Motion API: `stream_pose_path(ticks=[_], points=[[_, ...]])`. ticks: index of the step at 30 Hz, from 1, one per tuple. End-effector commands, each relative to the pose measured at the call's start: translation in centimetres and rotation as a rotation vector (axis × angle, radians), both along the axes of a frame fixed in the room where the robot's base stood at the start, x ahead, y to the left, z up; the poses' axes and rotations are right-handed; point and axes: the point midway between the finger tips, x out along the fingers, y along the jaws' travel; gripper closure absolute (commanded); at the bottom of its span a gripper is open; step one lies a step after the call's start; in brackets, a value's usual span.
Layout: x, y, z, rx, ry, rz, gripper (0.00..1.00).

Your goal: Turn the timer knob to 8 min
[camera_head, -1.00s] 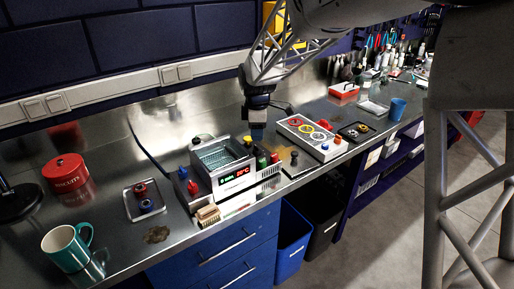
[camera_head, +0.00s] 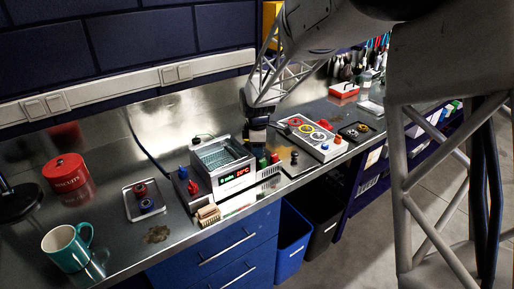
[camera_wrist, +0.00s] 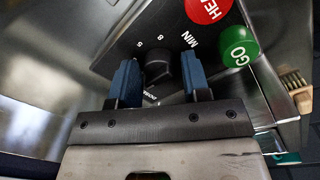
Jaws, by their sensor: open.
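The black timer knob (camera_wrist: 158,62) shows in the wrist view on a dark panel (camera_wrist: 125,52) marked 8, 5 and MIN. Which mark the knob points at is not clear. My gripper (camera_wrist: 161,72) is open, its two blue fingers on either side of the knob. Whether they touch it is unclear. In the head view my gripper (camera_head: 257,151) is low at the right side of the metal bath unit (camera_head: 222,158) and hides the knob. The lit display (camera_head: 236,176) has green minutes digits and a red 20°C; the minutes are too small to read surely.
The green GO button (camera_wrist: 238,46) and red HEAT button (camera_wrist: 208,7) sit close to my right finger in the wrist view. A wooden brush (camera_head: 208,214) stands at the unit's front. A teal mug (camera_head: 66,246) and red tin (camera_head: 66,172) are far left.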

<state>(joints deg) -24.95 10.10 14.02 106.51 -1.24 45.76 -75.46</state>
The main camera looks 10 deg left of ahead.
Motion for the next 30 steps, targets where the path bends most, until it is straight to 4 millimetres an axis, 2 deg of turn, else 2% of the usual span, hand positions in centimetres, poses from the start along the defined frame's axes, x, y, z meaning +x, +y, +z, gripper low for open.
stream_pose_path(ticks=[2, 9, 20, 30], points=[[0.00, 0.00, 0.01, 0.000, 0.000, 0.000, 0.57], [-0.01, 0.00, 0.02, 0.000, 0.000, 0.000, 0.90], [-0.05, -0.01, 0.03, -0.001, 0.001, -0.037, 0.90], [-0.08, 0.00, -0.03, -0.001, 0.001, -0.220, 0.90]])
